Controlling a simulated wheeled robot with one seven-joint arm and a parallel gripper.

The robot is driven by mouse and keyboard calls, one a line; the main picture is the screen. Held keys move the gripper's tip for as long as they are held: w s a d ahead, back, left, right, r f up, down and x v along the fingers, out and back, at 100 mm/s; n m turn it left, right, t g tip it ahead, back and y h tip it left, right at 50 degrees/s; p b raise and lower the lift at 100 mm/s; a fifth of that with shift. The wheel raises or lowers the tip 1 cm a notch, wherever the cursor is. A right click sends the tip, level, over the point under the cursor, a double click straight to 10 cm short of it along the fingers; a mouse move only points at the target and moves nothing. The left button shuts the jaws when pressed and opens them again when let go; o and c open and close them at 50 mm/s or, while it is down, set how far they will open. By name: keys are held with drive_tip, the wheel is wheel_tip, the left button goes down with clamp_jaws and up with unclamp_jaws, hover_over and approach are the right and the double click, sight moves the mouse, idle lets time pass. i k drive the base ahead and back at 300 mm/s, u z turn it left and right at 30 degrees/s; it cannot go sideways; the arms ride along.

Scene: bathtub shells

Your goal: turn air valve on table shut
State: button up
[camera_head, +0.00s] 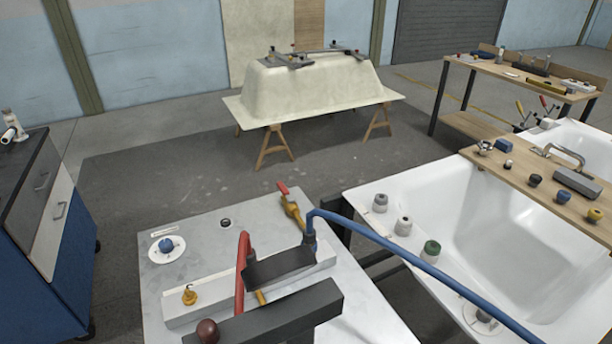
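A grey table (200,225) stands in front of me. A blue round knob (166,245) sits on a white disc at its left, with a small label strip behind it. A brass fitting with a red-tipped lever (292,208) lies slanted at the table's far right edge. A small brass fitting (190,294) stands on a pale bar at the left front. I cannot tell for certain which of these is the air valve, or whether it is open or shut. My gripper is not in view.
A blue hose (415,262) arches from the table across to the right. A red curved handle (242,265), dark blocks (280,265) and a brown ball knob (207,331) crowd the table front. A white tub (510,210) stands right; a blue cabinet (45,290) left.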

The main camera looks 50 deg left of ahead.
sight(285, 193)
drive_tip(key=u, duration=2.15)
